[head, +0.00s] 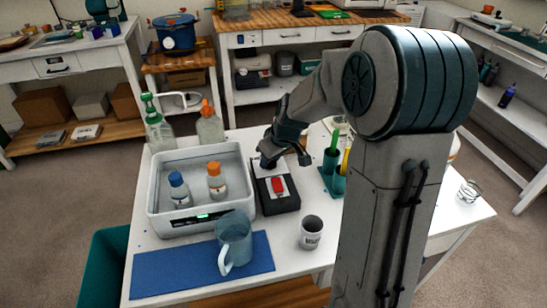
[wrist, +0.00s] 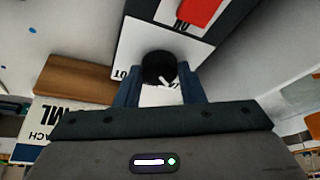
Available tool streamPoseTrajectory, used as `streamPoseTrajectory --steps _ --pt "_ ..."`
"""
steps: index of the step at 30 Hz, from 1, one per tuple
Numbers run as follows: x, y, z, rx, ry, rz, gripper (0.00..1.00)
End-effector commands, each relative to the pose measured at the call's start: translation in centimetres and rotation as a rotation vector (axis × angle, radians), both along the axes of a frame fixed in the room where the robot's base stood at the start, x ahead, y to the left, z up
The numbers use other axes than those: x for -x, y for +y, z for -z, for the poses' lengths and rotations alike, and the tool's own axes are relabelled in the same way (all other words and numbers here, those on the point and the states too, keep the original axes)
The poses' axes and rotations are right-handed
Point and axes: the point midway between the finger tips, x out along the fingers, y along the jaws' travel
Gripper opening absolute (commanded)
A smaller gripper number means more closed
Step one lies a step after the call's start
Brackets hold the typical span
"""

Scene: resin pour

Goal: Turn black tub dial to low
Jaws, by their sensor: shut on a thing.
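The black dial (wrist: 157,66) sits on a white plate with partly hidden lettering, and its white pointer mark points to the lower right in the wrist view. My gripper (wrist: 161,82) is shut on the dial, one blue finger on each side. In the head view my gripper (head: 272,160) reaches down to the far end of the black control box (head: 280,206), where it hides the dial. The box has a red switch (head: 278,186), which also shows in the wrist view (wrist: 199,11). The box stands against the right side of the pale tub (head: 157,212).
The tub holds a blue-capped bottle (head: 179,189) and an orange-capped bottle (head: 215,181). A clear jug (head: 235,241) stands on a blue mat (head: 165,281).

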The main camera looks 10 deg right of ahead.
Motion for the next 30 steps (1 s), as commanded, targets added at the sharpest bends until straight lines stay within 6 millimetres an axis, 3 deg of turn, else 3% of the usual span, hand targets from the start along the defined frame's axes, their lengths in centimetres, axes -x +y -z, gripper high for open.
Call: streamPoseTrajectory --steps 1,3,11,16,30 --pt "0.0 0.0 0.0 0.000 0.001 0.001 0.41" --pt "0.0 0.0 0.0 0.000 0.001 0.001 0.57" --pt "0.0 0.0 0.0 0.000 0.001 0.000 0.57" --pt "0.3 -0.3 -1.1 0.001 -0.002 0.002 0.57" --pt "3.6 -1.9 -10.1 0.002 -0.003 0.002 0.57"
